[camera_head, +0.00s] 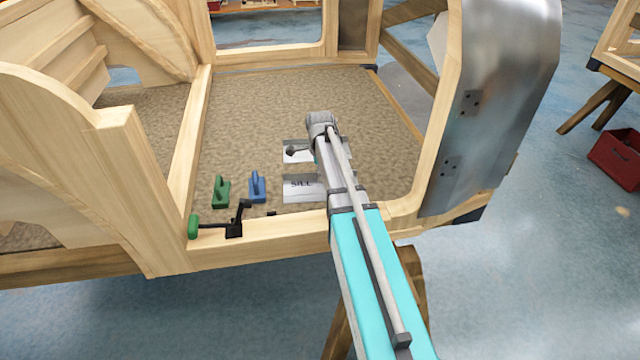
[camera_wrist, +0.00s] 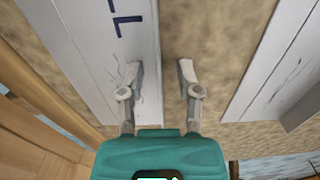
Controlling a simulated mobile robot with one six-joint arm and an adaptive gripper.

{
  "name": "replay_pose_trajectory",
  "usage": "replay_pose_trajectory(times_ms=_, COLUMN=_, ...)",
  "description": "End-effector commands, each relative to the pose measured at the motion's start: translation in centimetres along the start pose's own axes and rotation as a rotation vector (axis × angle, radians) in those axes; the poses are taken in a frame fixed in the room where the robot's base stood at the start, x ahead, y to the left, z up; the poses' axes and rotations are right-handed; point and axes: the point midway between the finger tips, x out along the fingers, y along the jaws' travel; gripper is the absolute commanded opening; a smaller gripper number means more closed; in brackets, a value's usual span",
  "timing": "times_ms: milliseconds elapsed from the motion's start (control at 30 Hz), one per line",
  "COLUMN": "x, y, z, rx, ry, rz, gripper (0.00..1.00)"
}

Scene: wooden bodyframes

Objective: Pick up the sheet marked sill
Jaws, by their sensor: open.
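The white sheet marked SILL (camera_head: 303,186) lies on the brown carpeted floor of the wooden frame, near its front rail. My arm hides its right part. In the wrist view the sheet (camera_wrist: 100,45) runs down the left side, with dark letters at its top. My gripper (camera_wrist: 160,75) is open and empty. The left finger shows over the sheet and the right finger over carpet, with the sheet's long edge between them. I cannot tell how high the fingertips are above the floor. My gripper is not clearly visible in the head view.
Another white sheet (camera_head: 295,157) lies behind, partly hidden by my arm. A green tool (camera_head: 221,191) and a blue tool (camera_head: 257,187) stand left of the SILL sheet. A black clamp with a green handle (camera_head: 235,226) sits on the front rail (camera_head: 285,230). A metal panel (camera_head: 505,95) rises at right.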

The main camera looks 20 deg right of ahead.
Motion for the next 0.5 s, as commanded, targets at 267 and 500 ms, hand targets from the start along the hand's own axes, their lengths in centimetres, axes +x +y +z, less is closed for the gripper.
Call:
replay_pose_trajectory(times_ms=267, x=0.00, y=0.00, z=0.02, rx=0.000, ry=0.000, rz=0.000, gripper=0.15)
replay_pose_trajectory(times_ms=500, x=0.00, y=0.00, z=0.03, rx=0.000, ry=0.000, rz=0.000, gripper=0.00)
